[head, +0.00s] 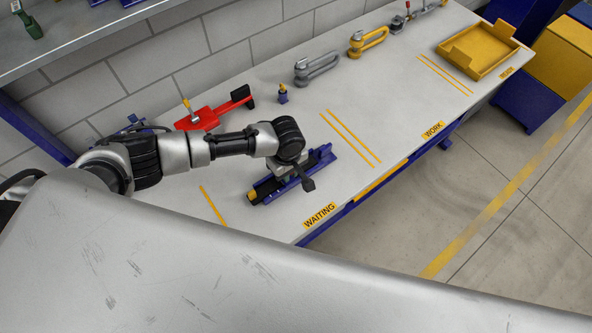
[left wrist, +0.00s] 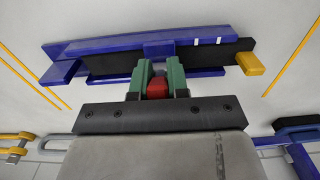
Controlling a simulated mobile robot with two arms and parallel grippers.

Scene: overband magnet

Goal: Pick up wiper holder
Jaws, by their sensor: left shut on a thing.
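The wiper holder (head: 321,159) is a long blue rail with a black strip and a yellow end block. It lies at the WAITING area of the bench, partly hidden by my left arm. In the left wrist view the wiper holder (left wrist: 120,47) spans the top of the picture. My left gripper (head: 287,178) is over its middle. In the left wrist view the green fingers of the left gripper (left wrist: 158,80) are shut on its middle, with a red piece between them. I cannot tell whether it touches the bench. My right gripper is not in view.
A red tool (head: 213,112) lies behind my left arm, near the wall. A grey shackle (head: 316,68) and a yellow shackle (head: 368,42) lie further along. A yellow tray (head: 478,53) stands at the far end. The WORK area between yellow lines is clear.

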